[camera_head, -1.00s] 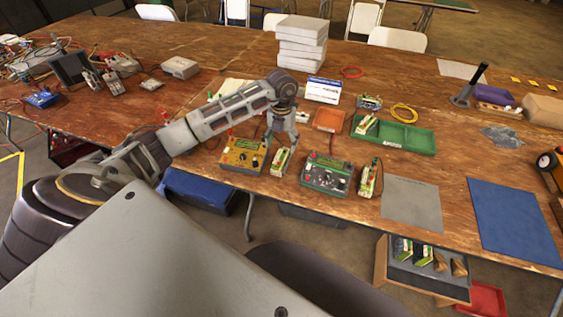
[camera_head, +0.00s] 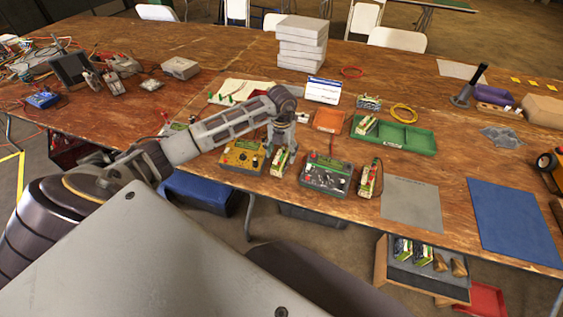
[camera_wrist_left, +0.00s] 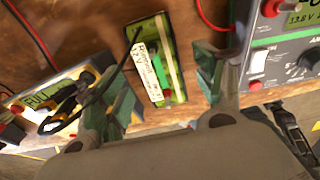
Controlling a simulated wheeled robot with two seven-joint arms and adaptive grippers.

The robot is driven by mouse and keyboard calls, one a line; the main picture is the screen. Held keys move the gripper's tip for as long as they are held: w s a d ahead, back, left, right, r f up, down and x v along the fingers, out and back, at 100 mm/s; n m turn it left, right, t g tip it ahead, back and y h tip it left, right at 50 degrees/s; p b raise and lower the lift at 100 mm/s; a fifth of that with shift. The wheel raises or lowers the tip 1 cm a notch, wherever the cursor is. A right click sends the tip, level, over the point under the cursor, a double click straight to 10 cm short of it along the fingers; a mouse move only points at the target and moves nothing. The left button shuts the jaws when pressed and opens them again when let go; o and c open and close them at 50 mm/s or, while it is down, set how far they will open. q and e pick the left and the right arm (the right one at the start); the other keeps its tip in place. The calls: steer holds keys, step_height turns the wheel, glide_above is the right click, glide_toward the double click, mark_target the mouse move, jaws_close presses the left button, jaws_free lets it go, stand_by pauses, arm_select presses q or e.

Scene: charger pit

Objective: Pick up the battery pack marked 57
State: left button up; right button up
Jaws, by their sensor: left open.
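A green battery pack with a white label (camera_head: 280,164) stands near the table's front edge, between the yellow meter (camera_head: 240,156) and the green-and-grey meter (camera_head: 326,174). My left gripper (camera_head: 282,148) is open, pointing down close above this pack. Similar packs are right of the green-and-grey meter (camera_head: 368,180) and in the green tray (camera_head: 366,125). My right gripper is out of view.
The green tray (camera_head: 415,145) and an orange tray (camera_head: 329,120) lie behind. Two more packs sit in a box (camera_head: 393,283) below the table edge. A grey mat (camera_head: 412,203) and a blue mat (camera_head: 510,222) lie to the right. Leads run close to the gripper.

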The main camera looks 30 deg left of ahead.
mark_target(281, 157)
arm_select(q)
steer(key=shift+s+f, duration=0.1)
steer(key=shift+f, duration=1.55)
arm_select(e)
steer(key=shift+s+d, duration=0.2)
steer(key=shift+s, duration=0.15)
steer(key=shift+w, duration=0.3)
arm_select(q)
steer(key=c, duration=1.4)
steer(key=shift+r, duration=0.1)
jaws_close()
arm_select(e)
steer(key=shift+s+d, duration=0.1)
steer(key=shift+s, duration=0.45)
arm_select(q)
steer(key=shift+r, duration=0.1)
